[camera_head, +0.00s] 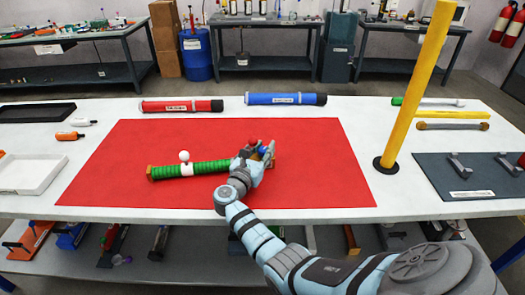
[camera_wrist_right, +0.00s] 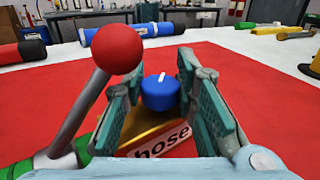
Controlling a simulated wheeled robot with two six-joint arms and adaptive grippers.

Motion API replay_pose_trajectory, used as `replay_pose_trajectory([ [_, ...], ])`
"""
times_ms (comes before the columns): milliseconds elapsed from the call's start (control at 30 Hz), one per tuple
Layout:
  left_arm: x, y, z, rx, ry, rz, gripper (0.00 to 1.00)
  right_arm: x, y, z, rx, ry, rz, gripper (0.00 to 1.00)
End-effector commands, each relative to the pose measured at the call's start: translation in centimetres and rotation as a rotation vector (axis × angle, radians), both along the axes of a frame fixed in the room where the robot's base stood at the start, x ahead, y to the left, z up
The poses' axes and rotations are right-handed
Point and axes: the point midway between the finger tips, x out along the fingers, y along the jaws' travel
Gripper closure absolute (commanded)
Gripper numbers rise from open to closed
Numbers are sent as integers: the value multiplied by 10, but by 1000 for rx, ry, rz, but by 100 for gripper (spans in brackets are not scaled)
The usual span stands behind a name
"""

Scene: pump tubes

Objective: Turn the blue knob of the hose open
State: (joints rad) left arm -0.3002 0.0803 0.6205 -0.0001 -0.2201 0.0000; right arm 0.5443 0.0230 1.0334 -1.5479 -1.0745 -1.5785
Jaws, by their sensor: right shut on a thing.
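The green hose (camera_head: 214,167) lies across the red mat (camera_head: 300,188), with a white band and a white ball (camera_head: 184,156) on its left part. Its right end has a brass fitting, partly hidden by my right gripper (camera_head: 262,154). In the right wrist view, the blue knob (camera_wrist_right: 160,94) with a white mark on top stands above the brass fitting and a "hose" label (camera_wrist_right: 160,143). My right gripper (camera_wrist_right: 162,92) is shut on the blue knob, one finger on each side. My left gripper is not in view.
A lever with a red ball (camera_wrist_right: 117,49) rises close beside the left finger. A red tube (camera_head: 180,106) and a blue tube (camera_head: 285,99) lie behind the mat. A yellow post (camera_head: 420,80) stands at the right. The mat's front left is clear.

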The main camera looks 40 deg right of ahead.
Motion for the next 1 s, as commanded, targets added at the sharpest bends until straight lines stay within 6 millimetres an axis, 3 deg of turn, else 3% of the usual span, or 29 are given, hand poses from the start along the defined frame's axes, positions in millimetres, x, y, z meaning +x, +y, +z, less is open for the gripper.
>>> replay_pose_trajectory([
  [167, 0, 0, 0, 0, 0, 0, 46, 0, 0, -1, 2, 1, 0, 100],
  [200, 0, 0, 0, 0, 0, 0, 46, 0, 0, -1, 2, 1, 0, 72],
  [333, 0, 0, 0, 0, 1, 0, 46, 0, 0, -1, 2, 1, 1, 52],
  [667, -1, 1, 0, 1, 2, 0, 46, -1, 4, -1, 2, 0, 3, 52],
  [1000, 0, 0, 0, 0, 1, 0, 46, -29, 57, -2, 4, 1, 3, 52],
])
